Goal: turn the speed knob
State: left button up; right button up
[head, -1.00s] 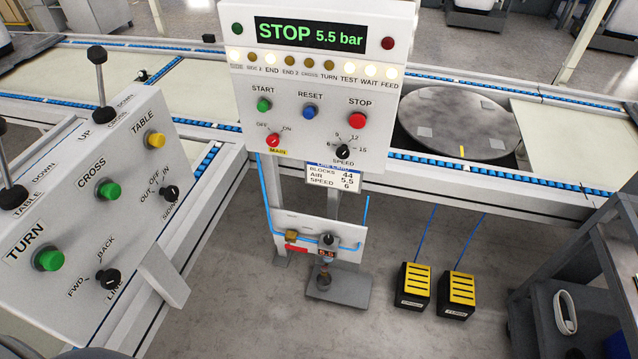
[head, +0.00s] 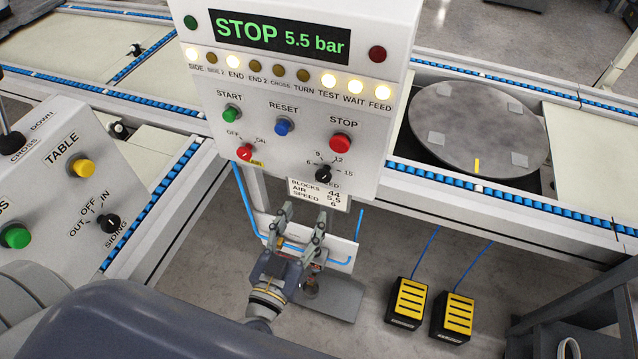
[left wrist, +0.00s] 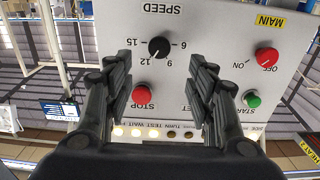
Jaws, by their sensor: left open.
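The speed knob (head: 324,173) is a small black knob with a white mark, low on the right of the white control panel (head: 395,60). Numbers 6, 9, 12 and 15 surround it. In the left wrist view the speed knob (left wrist: 159,47) appears upside down, beyond the fingers and roughly between them. My left gripper (head: 304,215) is open and empty, below the panel's lower edge in the head view, apart from the knob. It also shows in the left wrist view (left wrist: 165,70). My right gripper is not in view.
The red STOP button (head: 341,143) sits just above the knob, and the red MAIN switch (head: 244,152) is to its left. A label card (head: 318,193) hangs under the panel. A side console (head: 60,200) stands at left. A round turntable (head: 478,130) is at right.

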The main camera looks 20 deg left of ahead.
aim_at(322, 179)
pick_arm(q)
jog(key=w+p, duration=0.1)
jog(key=w, duration=0.8)
jog(key=shift+d, duration=0.15)
jog(key=shift+w, duration=0.7)
jog(key=shift+c, duration=0.2)
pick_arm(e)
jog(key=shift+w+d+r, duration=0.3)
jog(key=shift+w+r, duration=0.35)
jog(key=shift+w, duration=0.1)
pick_arm(q)
jog(key=c, duration=1)
